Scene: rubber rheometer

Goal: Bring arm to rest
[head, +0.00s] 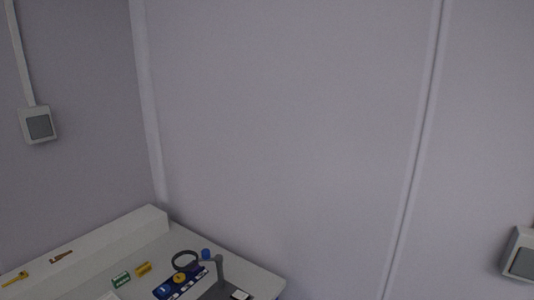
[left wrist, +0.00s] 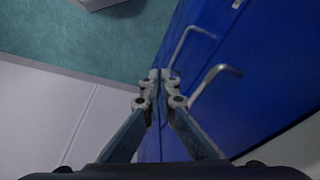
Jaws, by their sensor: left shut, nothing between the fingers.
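My left gripper (left wrist: 160,88) shows in the left wrist view. Its two fingers meet at the tips and it is shut with nothing between them. Behind it is a blue cabinet front (left wrist: 262,58) with two grey bar handles (left wrist: 217,78). The gripper overlaps the handles in the picture, and I cannot tell how far apart they are. Neither of my grippers shows in the head view, and my right gripper is in no view.
In the head view a white table (head: 262,279) stands at the bottom left against the walls. It bears a black ring (head: 185,261), a blue item (head: 167,290) and small coloured items. Wall switches (head: 39,127) hang left and right. Green floor (left wrist: 85,45) shows in the wrist view.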

